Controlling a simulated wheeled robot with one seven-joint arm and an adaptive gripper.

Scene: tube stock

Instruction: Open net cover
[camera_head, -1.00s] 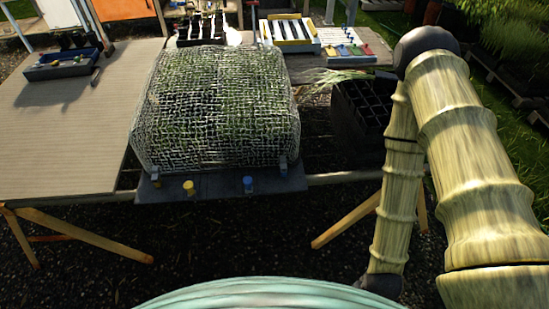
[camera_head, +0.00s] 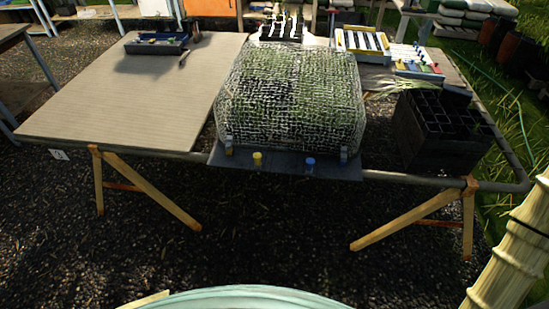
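The net cover (camera_head: 291,100) is a white mesh dome over green plants, in the middle of the table in the head view. It looks closed, its front edge down at a dark base board (camera_head: 285,168). A yellow peg (camera_head: 257,159) and a blue peg (camera_head: 310,165) stand on the board's front edge. Small grey clips (camera_head: 229,146) sit at the front corners of the net. My gripper is out of view; only a part of my bamboo-like arm shows at the lower right, well away from the net.
A dark cell crate (camera_head: 437,135) stands right of the net. A yellow-framed tray (camera_head: 363,43) is behind. Trestle legs (camera_head: 150,190) stand below; gravel in front is open.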

